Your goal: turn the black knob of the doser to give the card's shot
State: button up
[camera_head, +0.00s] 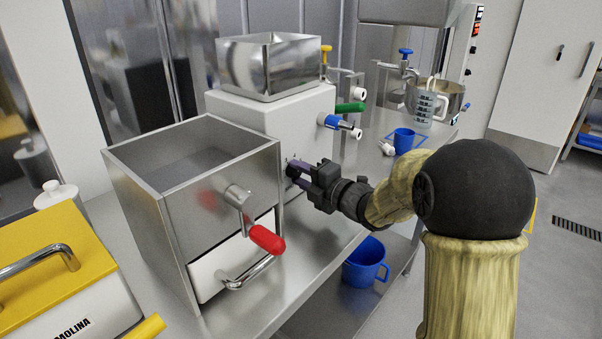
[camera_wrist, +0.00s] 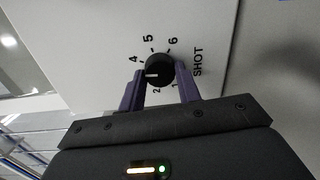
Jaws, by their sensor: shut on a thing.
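The doser (camera_head: 262,118) is a white box under a steel hopper, behind the steel bin machine on the bench. In the wrist view its black knob (camera_wrist: 158,64) sits on a pale face marked with numbers and the word SHOT. The knob's white mark points left, below the 4, where my left finger covers the dial. The 1, 2, 4, 5 and 6 show; no 3 is visible. My gripper (camera_wrist: 160,76) is shut on the knob, one purple finger on each side. In the head view my gripper (camera_head: 296,174) reaches the doser's face; the knob is hidden there. I see no card.
The steel bin machine (camera_head: 163,220) with a red-handled crank (camera_head: 266,239) stands close left of my gripper. Green (camera_head: 350,107) and blue (camera_head: 334,121) handles stick out from the doser.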

jog(key=m+p, duration=0.2)
jog(key=m, duration=0.1)
jog(key=shift+d+r+m+g, duration=0.1)
jog(key=shift+r+m+g, duration=0.05)
jog(key=shift+m+g, duration=0.15)
jog(key=m+p, duration=0.2)
jog(key=m, duration=0.1)
jog(key=shift+p, duration=0.3)
jog(key=shift+w+m+g+y+p, duration=0.1)
jog(key=shift+m+g+y+p, duration=0.3)
jog(key=shift+m+p, duration=2.45)
jog(key=shift+m, duration=0.35)
jog(key=o, duration=1)
jog(key=shift+c, duration=0.2)
jog(key=shift+d, duration=0.15)
